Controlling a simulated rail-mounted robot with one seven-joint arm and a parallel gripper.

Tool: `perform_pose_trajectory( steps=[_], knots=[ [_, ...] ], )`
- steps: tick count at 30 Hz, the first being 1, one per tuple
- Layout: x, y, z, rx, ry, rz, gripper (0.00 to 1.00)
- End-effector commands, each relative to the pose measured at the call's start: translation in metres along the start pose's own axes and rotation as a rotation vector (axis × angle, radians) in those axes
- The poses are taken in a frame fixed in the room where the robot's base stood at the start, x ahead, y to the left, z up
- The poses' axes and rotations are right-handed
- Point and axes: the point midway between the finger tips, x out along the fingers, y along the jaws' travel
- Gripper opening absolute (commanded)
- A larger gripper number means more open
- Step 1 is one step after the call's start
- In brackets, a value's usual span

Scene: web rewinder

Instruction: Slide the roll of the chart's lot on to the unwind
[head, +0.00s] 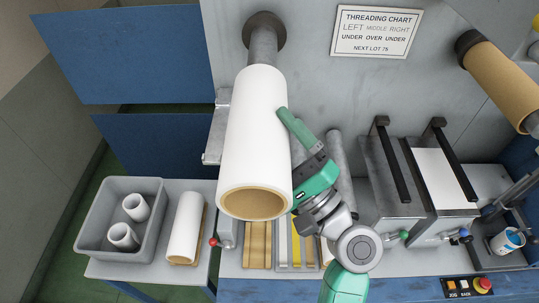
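The threading chart (376,31) on the back panel reads "LEFT MIDDLE RIGHT, UNDER OVER UNDER, NEXT LOT 75". A large white roll (253,130) with a tan front end is in line with the grey unwind shaft (264,47), which shows behind it up to its dark collar. The roll hides the rest of the shaft, so I cannot tell how far it is on. No lot number is readable on the roll. My gripper (290,150) is at the roll's right side. One green finger lies against or close to that side; the other finger is hidden, so its grip is unclear.
A smaller white roll (186,228) lies on the side table beside a grey bin (95,246) holding two small white cores. A brown roll (507,84) is on the right spindle. Rollers, black-barred plates (440,180) and a cup (507,241) crowd the right.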

Motion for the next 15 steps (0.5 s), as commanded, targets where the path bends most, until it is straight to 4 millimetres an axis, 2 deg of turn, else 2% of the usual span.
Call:
perform_pose_trajectory(
  steps=[15],
  knots=[
    [0.024,-0.002,-0.032,-0.001,-0.002,-0.003,0.43]
  ],
)
